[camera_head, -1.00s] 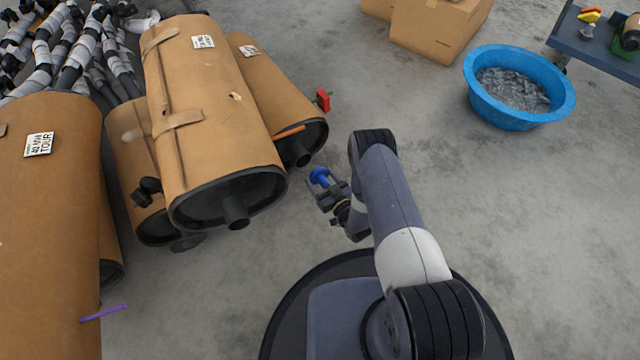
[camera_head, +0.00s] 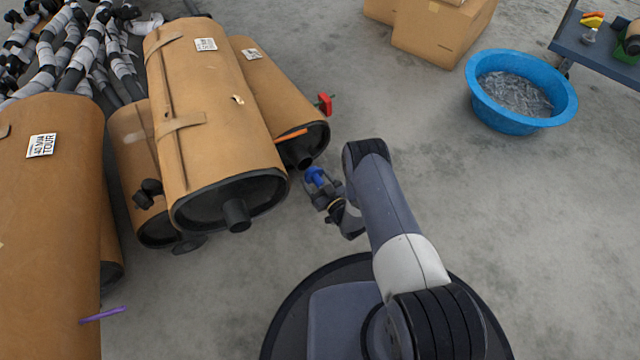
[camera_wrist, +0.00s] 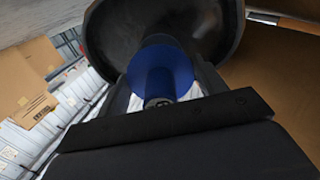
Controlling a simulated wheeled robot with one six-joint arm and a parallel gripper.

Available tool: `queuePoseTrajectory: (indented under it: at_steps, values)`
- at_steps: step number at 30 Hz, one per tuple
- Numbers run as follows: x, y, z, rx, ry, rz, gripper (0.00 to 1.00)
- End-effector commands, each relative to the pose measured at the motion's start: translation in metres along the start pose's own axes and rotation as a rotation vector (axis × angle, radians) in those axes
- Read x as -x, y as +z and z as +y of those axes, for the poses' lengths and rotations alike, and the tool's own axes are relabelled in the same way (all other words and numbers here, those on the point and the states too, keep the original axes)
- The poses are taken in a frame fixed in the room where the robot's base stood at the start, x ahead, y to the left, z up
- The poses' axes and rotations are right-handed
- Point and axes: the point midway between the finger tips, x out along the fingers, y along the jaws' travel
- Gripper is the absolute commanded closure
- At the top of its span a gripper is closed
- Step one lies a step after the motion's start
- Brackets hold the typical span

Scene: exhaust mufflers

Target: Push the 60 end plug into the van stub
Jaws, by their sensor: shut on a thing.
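My gripper (camera_head: 318,184) is shut on a blue plug (camera_head: 315,175), just in front of the black end of the right rear wrapped muffler (camera_head: 281,98). A short dark stub (camera_head: 305,161) sticks out of that end, close to the plug. In the wrist view the blue plug (camera_wrist: 160,68) is held between the fingers, its round flange facing the black end cap (camera_wrist: 115,30). The plug hides the stub there, so I cannot tell whether they touch. The plug's size and the muffler's label are too small to read.
A large wrapped muffler (camera_head: 215,105) with its own stub lies close on the left. An orange strip (camera_head: 291,135) and a red clamp-like part (camera_head: 325,103) are by the target muffler. A blue tub (camera_head: 520,120) stands right. Floor between is clear.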

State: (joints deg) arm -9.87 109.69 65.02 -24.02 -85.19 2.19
Motion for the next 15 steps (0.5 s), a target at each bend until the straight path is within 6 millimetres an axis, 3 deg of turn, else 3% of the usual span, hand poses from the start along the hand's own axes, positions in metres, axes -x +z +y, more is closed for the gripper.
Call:
queuePoseTrajectory:
  at_steps: [6,15]
  values:
    - [-0.017,0.0,0.0,0.001,0.0,0.001,0.57]
    - [-0.024,0.0,0.0,0.0,0.001,0.0,0.57]
